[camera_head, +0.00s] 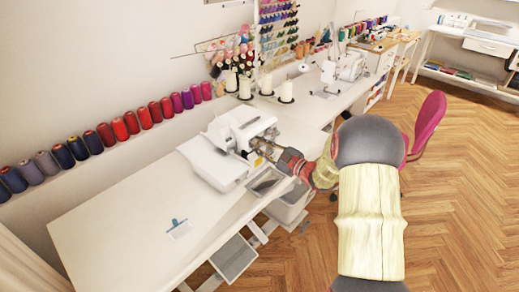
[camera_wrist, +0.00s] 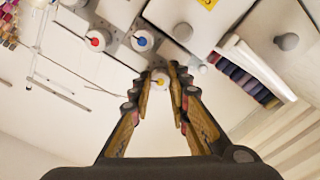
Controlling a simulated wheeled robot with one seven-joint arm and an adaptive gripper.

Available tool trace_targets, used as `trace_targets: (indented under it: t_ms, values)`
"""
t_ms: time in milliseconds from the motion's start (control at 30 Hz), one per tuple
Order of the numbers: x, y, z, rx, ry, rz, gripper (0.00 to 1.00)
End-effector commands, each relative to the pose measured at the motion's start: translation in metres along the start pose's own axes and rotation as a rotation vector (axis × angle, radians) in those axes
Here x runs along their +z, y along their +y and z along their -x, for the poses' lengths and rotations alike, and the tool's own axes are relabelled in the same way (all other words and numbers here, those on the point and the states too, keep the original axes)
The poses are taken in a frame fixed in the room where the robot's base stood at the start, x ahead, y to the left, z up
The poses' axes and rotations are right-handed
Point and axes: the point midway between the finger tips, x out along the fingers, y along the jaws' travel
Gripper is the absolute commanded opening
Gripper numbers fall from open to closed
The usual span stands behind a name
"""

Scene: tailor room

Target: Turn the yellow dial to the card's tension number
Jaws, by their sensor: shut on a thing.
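The yellow dial (camera_wrist: 161,80) shows in the wrist view as a white disc with a yellow centre, between my fingertips. My gripper (camera_wrist: 160,77) is shut on it, one finger on each side. In the head view my gripper (camera_head: 257,146) reaches the front of the white sewing machine (camera_head: 222,150); the dial is hidden there. A small white card with a blue part (camera_head: 178,227) lies on the table; no number is readable. A yellow label (camera_wrist: 207,4) with a dark mark is cut off at the wrist view's top edge.
A blue-centred dial (camera_wrist: 142,41) and a red-centred dial (camera_wrist: 97,40) sit beside the yellow one. Thread cones (camera_head: 132,122) line the wall shelf. The white table (camera_head: 120,235) is mostly clear at front left. A pink chair (camera_head: 428,122) stands at right.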

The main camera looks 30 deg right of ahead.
Motion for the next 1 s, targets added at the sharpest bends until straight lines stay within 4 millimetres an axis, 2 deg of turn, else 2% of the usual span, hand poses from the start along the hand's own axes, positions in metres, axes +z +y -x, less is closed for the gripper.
trace_targets:
  t_ms: [333,800,833,1000]
  values:
    - [0.0010,-0.0017,0.0002,-0.001,0.000,0.125,0.00]
    - [0.0005,-0.0013,0.0002,-0.002,-0.001,0.140,0.00]
    - [0.0005,-0.0014,0.0002,-0.002,-0.001,0.140,0.19]
    - [0.0004,-0.0010,0.0001,-0.002,-0.001,0.140,0.29]
